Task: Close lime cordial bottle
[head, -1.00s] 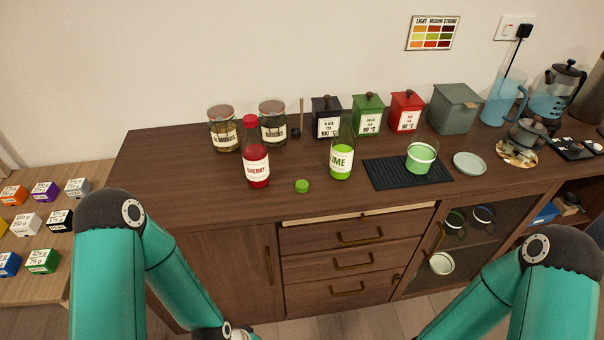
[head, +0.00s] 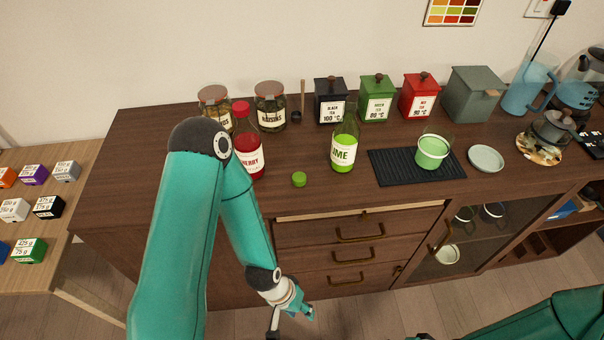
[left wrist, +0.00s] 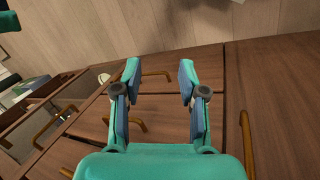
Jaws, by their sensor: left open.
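The lime cordial bottle (head: 344,152) stands upright on the wooden sideboard, with green liquid and a LIME label. Its neck shows no cap. A small green cap (head: 299,179) lies on the sideboard to the left of the bottle, near the front edge. My left gripper (head: 291,322) is low in front of the drawers, below the sideboard top and well apart from bottle and cap. In the left wrist view its fingers (left wrist: 159,78) are spread and empty, with drawer fronts behind them. My right arm shows at the lower right, but its gripper cannot be made out.
A cherry bottle (head: 248,150) with a red cap stands left of the green cap, partly behind my left arm. A black ribbed mat (head: 395,174) carrying a green-filled cup (head: 433,151) lies right of the lime bottle. Jars and tea canisters (head: 376,100) line the back.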

